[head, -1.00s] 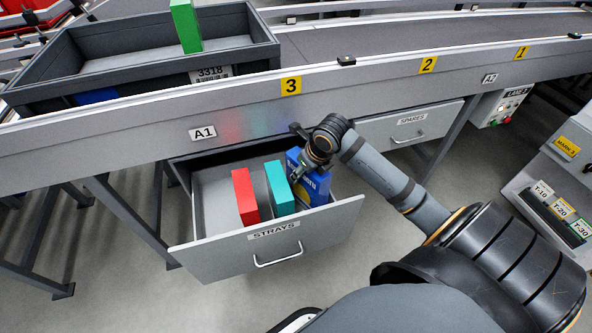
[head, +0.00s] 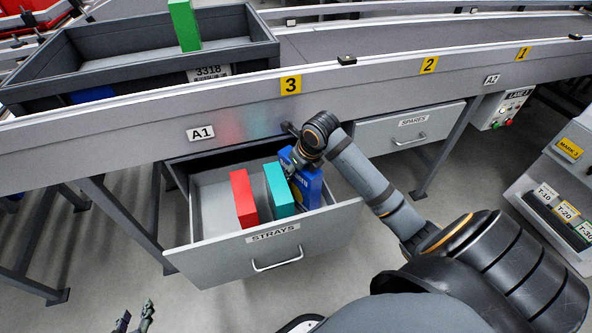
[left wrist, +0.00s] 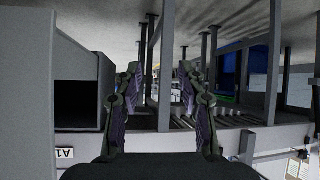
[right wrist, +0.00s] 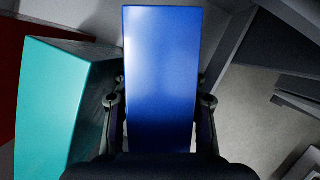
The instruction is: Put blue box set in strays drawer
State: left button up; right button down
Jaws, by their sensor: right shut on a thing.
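The strays drawer (head: 207,262) is pulled open under the conveyor, its front labelled STRAYS. The blue box set (head: 311,188) is upright at the drawer's right side, beside the teal box. My right gripper (head: 297,172) is shut on the blue box set; the right wrist view shows the blue face (right wrist: 160,75) between the fingers (right wrist: 160,110). I cannot tell whether its bottom touches the drawer floor. My left gripper (head: 134,322) is at the bottom edge of the head view, away from the drawer; in the left wrist view its fingers (left wrist: 160,85) are apart and empty.
A red box (head: 243,199) and a teal box (head: 279,190) stand in the drawer; the teal one is close by the blue set. A grey tote (head: 245,62) with a green box (head: 185,25) sits on the conveyor. The spares drawer (head: 440,127) is closed.

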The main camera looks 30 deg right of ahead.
jog(key=c, duration=1)
grip_release()
jog(key=shift+c, duration=0.2)
pick_arm(q)
jog(key=shift+w+r, duration=0.1)
jog(key=shift+r, duration=0.1)
pick_arm(e)
jog(key=p+v, duration=0.4)
jog(key=v, duration=0.6)
jog(key=shift+s+d+r+p, duration=0.1)
jog(key=shift+r+p, duration=0.2)
jog(key=shift+p, duration=0.05)
jog(key=shift+s+r, duration=0.35)
jog(key=shift+r, duration=0.3)
pick_arm(q)
jog(key=s+f+g, duration=0.4)
jog(key=s+g, duration=0.4)
jog(key=s, duration=0.3)
jog(key=shift+s+a+f, duration=0.15)
jog(key=shift+a+f, duration=0.05)
jog(key=shift+f, duration=0.05)
